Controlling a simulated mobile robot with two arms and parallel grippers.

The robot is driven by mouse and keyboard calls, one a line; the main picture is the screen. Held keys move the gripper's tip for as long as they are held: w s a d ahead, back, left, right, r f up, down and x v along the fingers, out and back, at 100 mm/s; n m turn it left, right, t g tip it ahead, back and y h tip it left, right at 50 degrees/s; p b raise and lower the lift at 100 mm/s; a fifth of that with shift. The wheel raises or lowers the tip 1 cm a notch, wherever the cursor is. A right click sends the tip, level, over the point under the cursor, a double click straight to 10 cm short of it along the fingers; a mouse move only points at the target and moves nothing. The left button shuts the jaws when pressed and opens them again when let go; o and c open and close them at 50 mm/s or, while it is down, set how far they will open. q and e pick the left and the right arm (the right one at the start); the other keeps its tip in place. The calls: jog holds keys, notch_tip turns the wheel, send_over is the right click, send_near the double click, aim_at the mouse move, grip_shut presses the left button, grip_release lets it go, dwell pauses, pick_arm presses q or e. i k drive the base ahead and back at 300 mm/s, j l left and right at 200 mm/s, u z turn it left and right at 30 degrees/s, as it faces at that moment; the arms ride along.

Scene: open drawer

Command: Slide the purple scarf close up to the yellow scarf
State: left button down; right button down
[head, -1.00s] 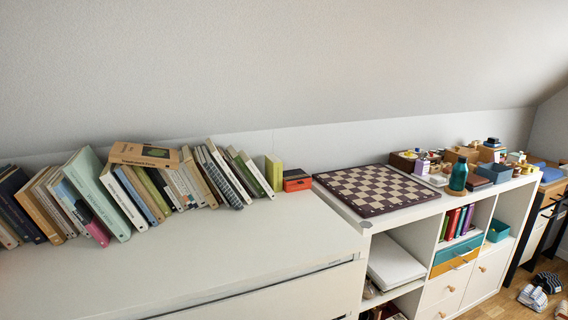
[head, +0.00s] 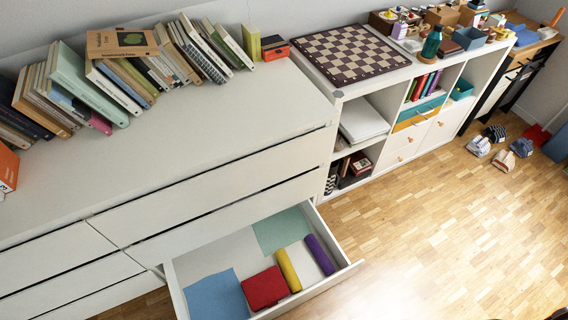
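The purple scarf (head: 319,254) is a narrow rolled shape in the open drawer (head: 354,267), near its right wall. The yellow scarf (head: 288,270) is a similar roll just to its left. The two lie roughly parallel with a strip of bare drawer floor between them. Neither of my grippers is in view.
In the drawer, a folded red cloth (head: 265,288) lies beside the yellow scarf, a blue cloth (head: 216,297) lies left of it, and a pale green cloth (head: 281,229) lies at the back. Books (head: 90,75) line the white dresser top (head: 200,130).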

aim_at(319, 254)
jog(key=k+j, duration=0.15)
jog(key=k, duration=0.7)
jog(key=k+j, duration=0.15)
jog(key=k, duration=0.7)
